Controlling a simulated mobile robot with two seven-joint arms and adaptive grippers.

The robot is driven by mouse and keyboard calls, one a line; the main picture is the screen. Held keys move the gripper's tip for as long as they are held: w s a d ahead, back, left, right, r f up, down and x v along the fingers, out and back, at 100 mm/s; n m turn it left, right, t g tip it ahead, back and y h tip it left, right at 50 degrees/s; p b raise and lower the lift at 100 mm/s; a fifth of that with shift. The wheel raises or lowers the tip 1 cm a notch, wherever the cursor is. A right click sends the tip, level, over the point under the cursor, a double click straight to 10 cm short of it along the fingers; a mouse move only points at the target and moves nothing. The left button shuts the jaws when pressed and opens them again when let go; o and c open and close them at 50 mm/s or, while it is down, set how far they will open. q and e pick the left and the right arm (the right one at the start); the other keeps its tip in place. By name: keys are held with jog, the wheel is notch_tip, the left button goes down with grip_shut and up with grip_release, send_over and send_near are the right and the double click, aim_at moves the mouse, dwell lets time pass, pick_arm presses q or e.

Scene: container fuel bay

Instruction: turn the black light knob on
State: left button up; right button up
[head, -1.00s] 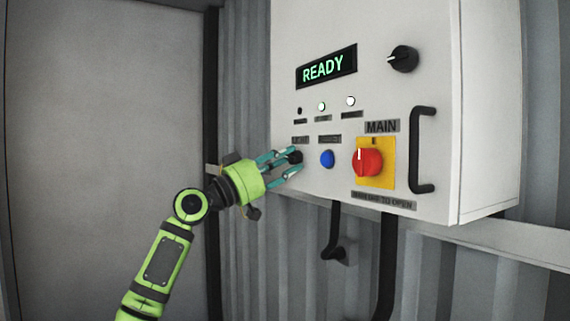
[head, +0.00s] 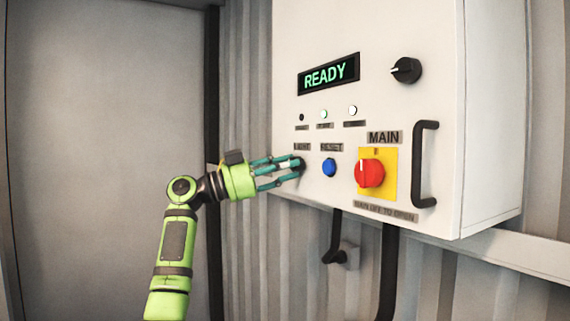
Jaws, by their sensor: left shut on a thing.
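The black light knob (head: 302,163) is on the front of the white control box, under a small label that partly reads "LIGHT". My left gripper (head: 294,166) comes in from the left and is shut on the knob, with its teal fingers around it. The fingers hide most of the knob, so I cannot see which way its pointer faces. My right gripper is not in view.
Close to the right of the fingers is a blue button (head: 329,168), then a red MAIN switch (head: 370,173) on a yellow plate. Another black knob (head: 406,70) and a black handle (head: 425,164) are farther right. The display (head: 328,75) reads READY.

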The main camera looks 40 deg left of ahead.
pick_arm(q)
jog(key=shift+s+a+r+m, duration=0.15)
jog(key=shift+r+m, duration=0.3)
jog(key=shift+m, duration=0.25)
grip_shut()
jog(key=o, duration=1.1)
grip_release()
jog(key=shift+d, duration=0.2)
jog(key=shift+f, duration=0.15)
jog(key=v, duration=1.2)
jog(key=shift+r, duration=0.2)
jog(key=shift+s, duration=0.1)
